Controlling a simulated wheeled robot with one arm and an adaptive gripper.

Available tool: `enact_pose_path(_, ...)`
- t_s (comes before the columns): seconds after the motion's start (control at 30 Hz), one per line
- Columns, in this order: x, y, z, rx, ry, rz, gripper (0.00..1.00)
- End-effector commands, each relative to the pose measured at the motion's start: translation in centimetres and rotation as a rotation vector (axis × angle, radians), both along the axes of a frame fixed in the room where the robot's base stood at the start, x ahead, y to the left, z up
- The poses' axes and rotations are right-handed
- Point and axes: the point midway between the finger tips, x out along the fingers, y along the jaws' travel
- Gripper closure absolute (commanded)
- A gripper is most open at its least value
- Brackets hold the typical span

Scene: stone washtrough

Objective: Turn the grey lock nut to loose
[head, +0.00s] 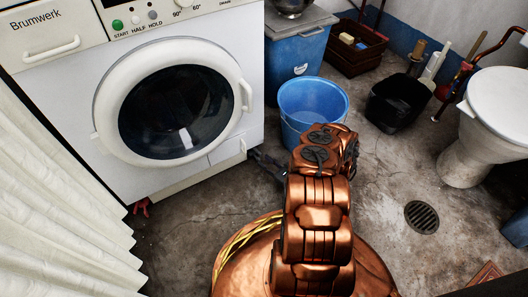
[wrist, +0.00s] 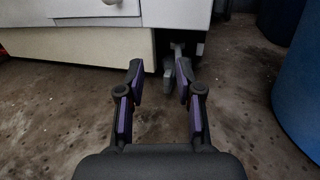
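A grey piece (wrist: 180,66), possibly the lock nut, shows in the wrist view under the white washing machine's bottom corner. It is dim and partly behind my right fingertip, so I cannot tell its exact shape or its setting. My gripper (wrist: 159,80) is open, with nothing visible held between its fingers. It is low over the floor and points at the machine's base. In the head view my gripper (head: 268,164) is beside the lower right corner of the washing machine (head: 75,100), mostly behind my copper arm. I cannot make out the nut there.
A blue tub (head: 311,105) stands just right of my gripper; a blue surface also edges the wrist view (wrist: 297,80). A red part (head: 142,207) shows under the machine's left end. A white curtain (head: 55,220) hangs at left. Concrete floor (head: 390,180) is clear around the drain (head: 421,217).

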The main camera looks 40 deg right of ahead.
Motion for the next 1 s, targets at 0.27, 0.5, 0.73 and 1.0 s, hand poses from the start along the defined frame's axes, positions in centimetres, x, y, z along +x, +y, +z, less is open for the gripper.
enact_pose_path(0.27,0.2,-1.8,-1.1,-0.009,0.007,-0.064,0.65)
enact_pose_path(0.5,3.6,-1.3,-1.1,-0.008,0.006,-0.062,0.65)
enact_pose_path(0.73,6.1,-1.0,-1.0,-0.008,0.006,-0.064,0.65)
enact_pose_path(1.0,6.8,-0.9,-0.9,-0.008,0.008,-0.063,0.65)
